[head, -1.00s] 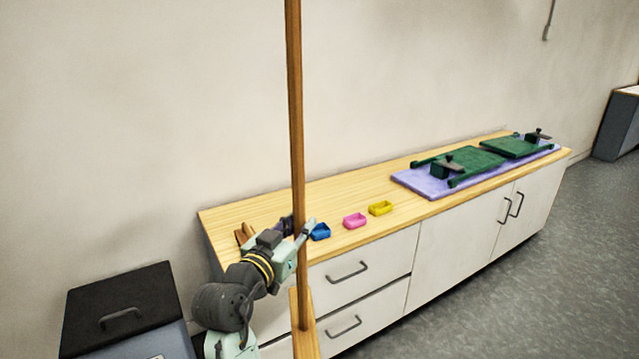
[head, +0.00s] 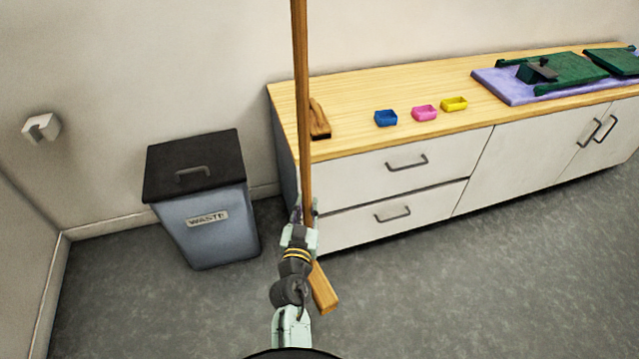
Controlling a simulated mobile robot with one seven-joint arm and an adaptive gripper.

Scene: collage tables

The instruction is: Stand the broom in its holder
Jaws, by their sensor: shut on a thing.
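The broom is a long wooden pole (head: 301,90) that stands nearly upright in the head view, its top beyond the upper edge. Its wooden foot (head: 323,289) shows low down, beside my arm. My gripper (head: 304,213) is shut on the lower part of the pole; the fingers are small and partly hidden. The holder appears to be the small white bracket (head: 42,128) on the wall at far left, well apart from the broom. It looks empty.
A grey waste bin (head: 205,222) with a black lid stands between the bracket and the cabinet (head: 395,190). The wooden countertop (head: 350,100) holds a wooden brush (head: 319,121), small blue, pink and yellow trays, and a purple mat. Grey floor is open in front.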

